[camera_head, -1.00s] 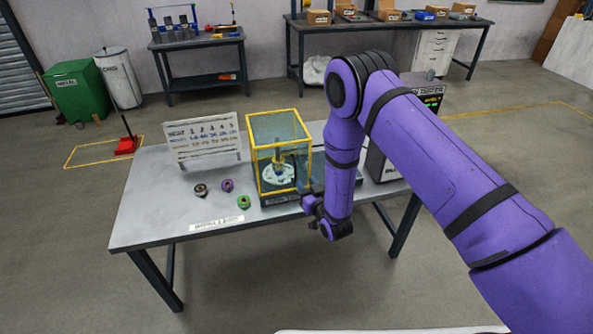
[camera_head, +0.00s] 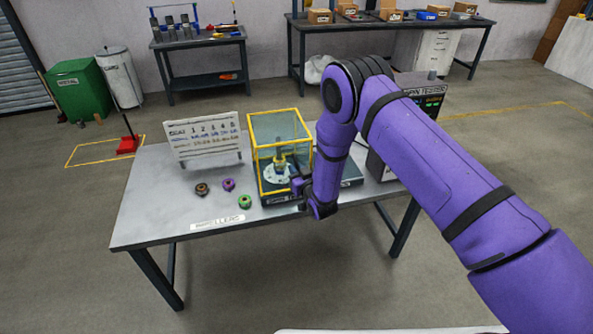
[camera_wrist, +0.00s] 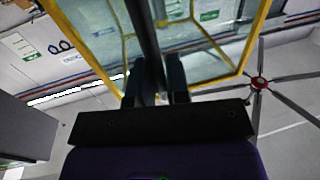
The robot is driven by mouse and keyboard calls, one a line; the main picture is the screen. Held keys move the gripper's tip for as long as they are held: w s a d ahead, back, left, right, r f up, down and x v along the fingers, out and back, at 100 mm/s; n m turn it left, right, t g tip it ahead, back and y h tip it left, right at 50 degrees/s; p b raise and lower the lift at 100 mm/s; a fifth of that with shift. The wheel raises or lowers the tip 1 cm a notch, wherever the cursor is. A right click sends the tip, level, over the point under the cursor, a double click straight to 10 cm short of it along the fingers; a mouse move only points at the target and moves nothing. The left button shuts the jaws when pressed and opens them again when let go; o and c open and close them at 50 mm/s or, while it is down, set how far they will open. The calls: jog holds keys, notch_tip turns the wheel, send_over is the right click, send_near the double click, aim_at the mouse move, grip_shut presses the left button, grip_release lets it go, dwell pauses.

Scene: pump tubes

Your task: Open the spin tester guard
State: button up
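The spin tester guard (camera_head: 281,113) is a clear box with a yellow frame. It stands closed over the tester's white round plate (camera_head: 279,173) on the table. My gripper (camera_head: 297,184) is low at the guard's front right corner, close to its side. In the wrist view the two dark fingers (camera_wrist: 156,84) stand apart, with a dark bar (camera_wrist: 143,28) running between or just beyond them. I cannot tell whether they touch it. The guard's yellow frame (camera_wrist: 100,72) and clear panels show beyond the fingers. My arm hides part of the tester's right side.
The spin tester cabinet (camera_head: 375,166) stands behind my arm. The table's left front (camera_head: 150,215) is clear.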

grip_shut()
jog(key=w+d, duration=0.3)
jog(key=d, duration=0.8)
jog(key=w+d, duration=0.3)
jog(key=d, duration=0.8)
jog(key=shift+w, duration=0.15)
jog(key=shift+o, duration=2.4)
grip_release()
jog(key=v, duration=1.1)
jog(key=shift+w, duration=0.1)
